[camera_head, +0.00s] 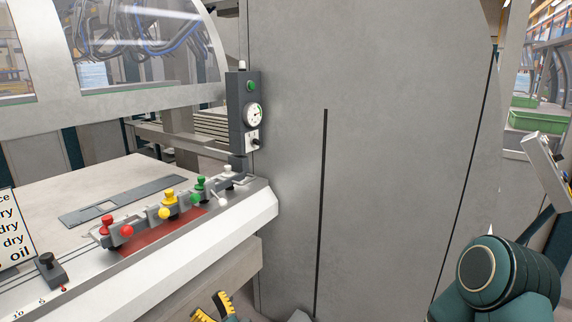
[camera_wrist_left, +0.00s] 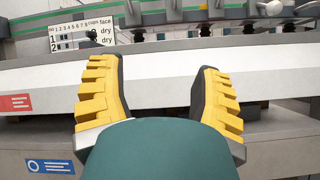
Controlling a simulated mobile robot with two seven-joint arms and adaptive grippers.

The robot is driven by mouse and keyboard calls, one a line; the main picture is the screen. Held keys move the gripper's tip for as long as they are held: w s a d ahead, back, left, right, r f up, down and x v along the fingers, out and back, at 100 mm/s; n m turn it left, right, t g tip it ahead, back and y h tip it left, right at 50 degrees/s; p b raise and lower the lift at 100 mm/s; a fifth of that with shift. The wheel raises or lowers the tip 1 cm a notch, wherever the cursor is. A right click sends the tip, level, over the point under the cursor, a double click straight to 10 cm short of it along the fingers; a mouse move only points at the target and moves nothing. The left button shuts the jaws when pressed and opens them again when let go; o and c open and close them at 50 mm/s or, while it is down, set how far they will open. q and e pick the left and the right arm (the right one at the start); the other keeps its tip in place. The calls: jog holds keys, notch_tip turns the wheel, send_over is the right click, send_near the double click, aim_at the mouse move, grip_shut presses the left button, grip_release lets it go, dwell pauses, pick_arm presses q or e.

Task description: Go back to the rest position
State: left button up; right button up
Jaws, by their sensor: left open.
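My left gripper (camera_head: 220,304) shows at the bottom edge of the head view, in front of the panel bender's front edge (camera_head: 215,240). Only its yellow and black finger parts show there. In the left wrist view my left gripper (camera_wrist_left: 156,68) is open, with its two fingers wide apart and nothing between them. The fingers point at the machine's white front edge (camera_wrist_left: 158,72); whether they touch it is unclear. A teal link of my right arm (camera_head: 505,275) is at the lower right of the head view; its gripper is out of view.
Red, yellow and green knobbed levers (camera_head: 170,205) stand along the machine edge. A flat grey metal part (camera_head: 130,199) lies on the bed. A gauge box (camera_head: 243,115) stands beside the large grey cabinet (camera_head: 380,130). A printed sign (camera_head: 14,232) stands at left.

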pick_arm(q)
jog(key=s+a+f+n+g+h, duration=0.3)
jog(key=s+a+f+n+g, duration=0.25)
jog(key=s+f+g, duration=0.35)
jog(key=s+a+f+n+g+h, duration=0.45)
jog(key=s+a+f+g, duration=0.2)
jog(key=s+f, duration=0.3)
jog(key=s+d+f+n+g+h, duration=0.45)
jog(key=s+d+n+h, duration=0.25)
jog(key=s+d+h, duration=0.35)
jog(key=w+d+r+n+t+h, duration=0.2)
jog(key=d+r+n+t+h, duration=0.4)
jog(key=d+n, duration=0.6)
notch_tip(320, 180, up, 2)
jog(key=shift+r+n+t, duration=0.1)
jog(key=shift+n+t, duration=0.2)
jog(key=shift+t, duration=0.7)
